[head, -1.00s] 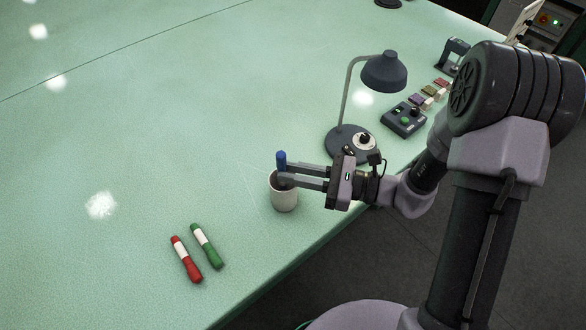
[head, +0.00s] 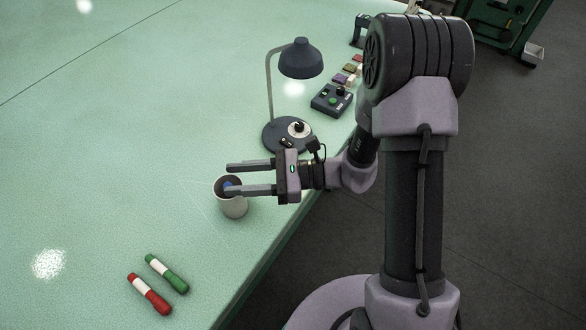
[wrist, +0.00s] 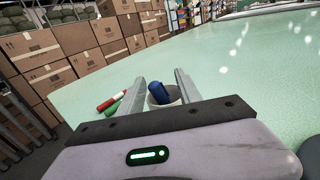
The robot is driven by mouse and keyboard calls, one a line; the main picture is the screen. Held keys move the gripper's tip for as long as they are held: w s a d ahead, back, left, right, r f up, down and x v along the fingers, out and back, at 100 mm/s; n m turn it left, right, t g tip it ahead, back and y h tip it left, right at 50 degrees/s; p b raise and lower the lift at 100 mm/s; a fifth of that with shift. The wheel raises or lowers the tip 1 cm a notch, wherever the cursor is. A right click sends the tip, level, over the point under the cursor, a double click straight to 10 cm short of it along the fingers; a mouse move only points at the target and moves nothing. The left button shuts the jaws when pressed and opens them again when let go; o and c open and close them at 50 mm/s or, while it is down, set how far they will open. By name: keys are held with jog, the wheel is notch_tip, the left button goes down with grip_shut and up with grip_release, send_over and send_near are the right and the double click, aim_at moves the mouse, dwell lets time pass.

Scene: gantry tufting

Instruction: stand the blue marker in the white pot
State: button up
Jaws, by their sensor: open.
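The white pot (head: 234,208) stands upright on the green table near its front edge. The blue marker (head: 228,185) is inside it, with only its blue end showing in the head view. In the wrist view the marker (wrist: 161,90) leans in the mouth of the pot (wrist: 172,101), its blue end above the rim. Its lower part is hidden by the pot. My gripper (head: 229,179) is open, its fingers spread at the pot's mouth on either side of the marker. The wrist view shows a gap between the fingers (wrist: 159,76) and the marker.
A red marker (head: 149,294) and a green marker (head: 167,274) lie on the table, front left of the pot. A dark desk lamp (head: 287,134) stands close behind my gripper. A control box (head: 331,100) is further back. The table's left side is clear.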

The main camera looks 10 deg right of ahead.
jog(key=s+d+p, duration=0.1)
jog(key=d+p, duration=0.3)
jog(key=d, duration=1.2)
jog(key=shift+d+r, duration=0.15)
jog(key=shift+d, duration=0.15)
